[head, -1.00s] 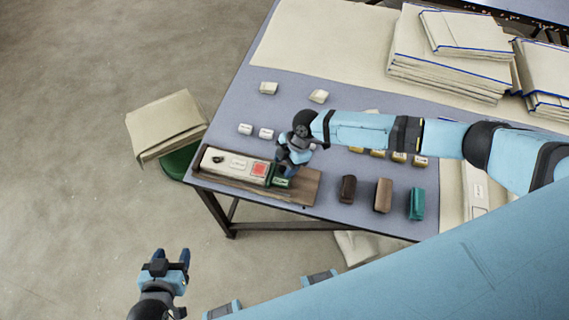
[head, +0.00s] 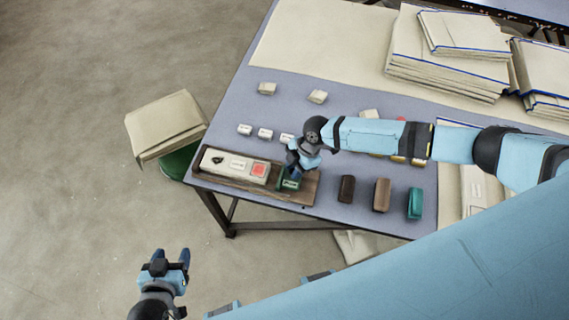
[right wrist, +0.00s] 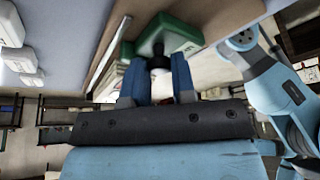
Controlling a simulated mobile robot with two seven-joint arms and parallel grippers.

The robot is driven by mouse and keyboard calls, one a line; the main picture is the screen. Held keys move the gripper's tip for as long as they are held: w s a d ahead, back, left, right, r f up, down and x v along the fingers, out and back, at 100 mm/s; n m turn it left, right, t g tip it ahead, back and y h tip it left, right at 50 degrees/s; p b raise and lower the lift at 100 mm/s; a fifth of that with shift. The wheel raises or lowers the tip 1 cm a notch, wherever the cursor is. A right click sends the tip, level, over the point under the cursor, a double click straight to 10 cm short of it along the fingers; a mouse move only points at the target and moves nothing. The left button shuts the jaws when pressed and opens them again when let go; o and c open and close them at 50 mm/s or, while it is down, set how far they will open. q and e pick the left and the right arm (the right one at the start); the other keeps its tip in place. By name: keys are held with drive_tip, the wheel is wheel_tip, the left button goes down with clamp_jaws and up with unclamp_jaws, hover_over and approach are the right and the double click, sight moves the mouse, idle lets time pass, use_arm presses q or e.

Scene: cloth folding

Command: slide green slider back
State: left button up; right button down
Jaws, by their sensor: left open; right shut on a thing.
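The green slider (head: 289,180) sits on the wooden tray (head: 304,191) at the table's front left edge, towards the tray's right end. My left gripper (head: 172,257) is open and empty, away from the table over the floor.
Brown, tan and teal blocks (head: 381,195) stand right of the tray. Several small white blocks (head: 265,133) lie behind it. Stacked cloths (head: 450,67) lie at the back right. A green stool with folded cloth (head: 165,124) stands left of the table.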

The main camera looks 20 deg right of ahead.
drive_tip(key=s+d, duration=0.1)
drive_tip(key=d, duration=0.1)
drive_tip(key=s+d, duration=0.1)
drive_tip(key=d, duration=0.1)
drive_tip(key=shift+s, duration=0.4)
drive_tip(key=shift+d, duration=0.1)
drive_tip(key=c, duration=1.4)
unclamp_jaws()
drive_tip(key=o, duration=0.5)
drive_tip(key=shift+s+d, duration=0.1)
drive_tip(key=shift+c, duration=0.2)
drive_tip(key=shift+r, duration=0.1)
